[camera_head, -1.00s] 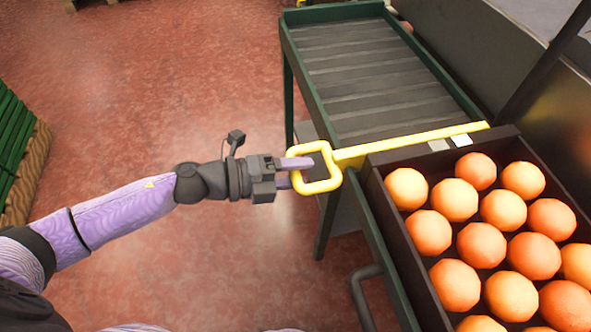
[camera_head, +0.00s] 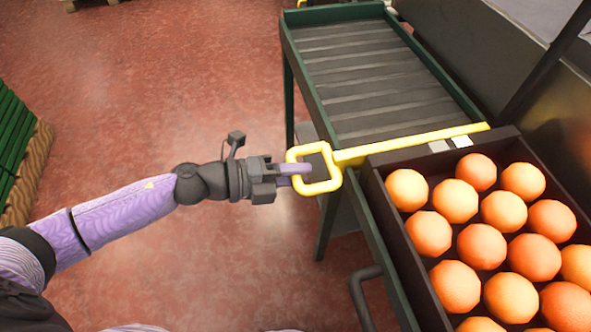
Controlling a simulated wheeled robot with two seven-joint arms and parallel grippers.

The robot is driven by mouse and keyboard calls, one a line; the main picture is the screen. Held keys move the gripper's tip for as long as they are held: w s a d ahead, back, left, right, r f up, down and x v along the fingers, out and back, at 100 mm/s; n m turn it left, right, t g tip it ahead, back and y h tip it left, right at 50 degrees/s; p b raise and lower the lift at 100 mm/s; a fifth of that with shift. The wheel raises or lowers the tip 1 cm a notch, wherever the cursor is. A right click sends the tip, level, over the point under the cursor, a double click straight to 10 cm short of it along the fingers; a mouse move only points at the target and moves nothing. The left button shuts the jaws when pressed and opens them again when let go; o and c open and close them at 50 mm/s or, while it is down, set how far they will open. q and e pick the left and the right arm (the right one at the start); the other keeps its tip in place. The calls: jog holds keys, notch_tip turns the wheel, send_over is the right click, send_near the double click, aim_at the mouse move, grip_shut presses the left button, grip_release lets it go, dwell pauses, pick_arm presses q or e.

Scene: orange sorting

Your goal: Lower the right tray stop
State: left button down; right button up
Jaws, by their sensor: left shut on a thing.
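The yellow tray stop (camera_head: 415,144) is a bar with a square loop handle at its left end. The bar lies across the green-framed conveyor, along the far edge of the dark tray (camera_head: 400,222) full of oranges (camera_head: 429,233). My left gripper (camera_head: 297,170) comes in from the left and is shut on the near-left side of the loop handle, its fingers partly hidden by the yellow loop. My right gripper is not in view.
The conveyor's slatted bed (camera_head: 370,75) beyond the bar is empty. A dark metal wall and post stand at the right. A green crate on a wooden pallet (camera_head: 28,175) is at the far left. The red floor between is clear.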

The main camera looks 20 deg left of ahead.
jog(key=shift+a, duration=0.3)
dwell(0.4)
pick_arm(q)
notch_tip(320, 180, down, 5)
jog(key=b, duration=0.3)
jog(key=shift+s+f, duration=0.1)
jog(key=shift+s, duration=0.05)
jog(key=c, duration=0.5)
grip_release()
jog(key=shift+c, duration=0.2)
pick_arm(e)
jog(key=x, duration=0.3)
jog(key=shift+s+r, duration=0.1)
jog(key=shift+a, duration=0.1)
